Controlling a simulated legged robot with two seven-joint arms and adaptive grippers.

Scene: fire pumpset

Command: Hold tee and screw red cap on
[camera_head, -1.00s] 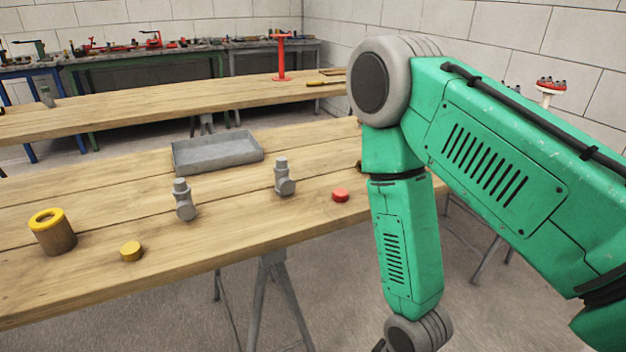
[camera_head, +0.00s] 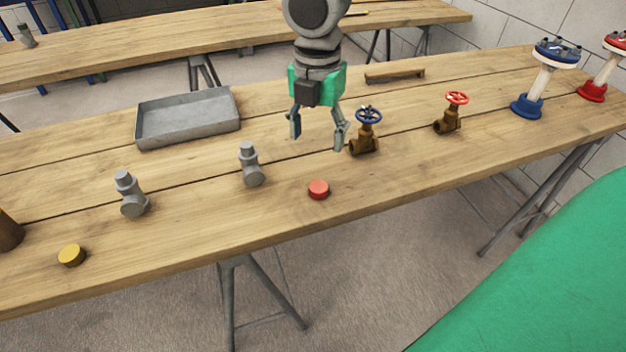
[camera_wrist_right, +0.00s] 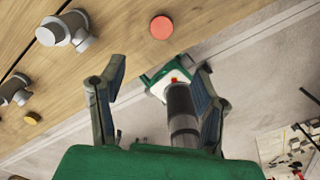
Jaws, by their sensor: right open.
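Two grey tees stand on the near wooden table (camera_head: 420,187): one tee (camera_head: 251,165) in the middle and another tee (camera_head: 130,195) to its left. The red cap (camera_head: 318,190) lies on the table right of the middle tee. It also shows in the right wrist view (camera_wrist_right: 161,27), near the top, beyond my fingers. My right gripper (camera_head: 318,140) is open and empty, fingers pointing down, above the table behind the red cap. In the right wrist view a tee (camera_wrist_right: 66,30) is at upper left. My left gripper is not in view.
A yellow cap (camera_head: 71,255) lies at the left near the front edge. A grey tray (camera_head: 188,118) is behind the tees. A blue-wheel valve (camera_head: 366,132) stands just right of my right gripper; a red-wheel valve (camera_head: 452,113) and flanged stands are farther right.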

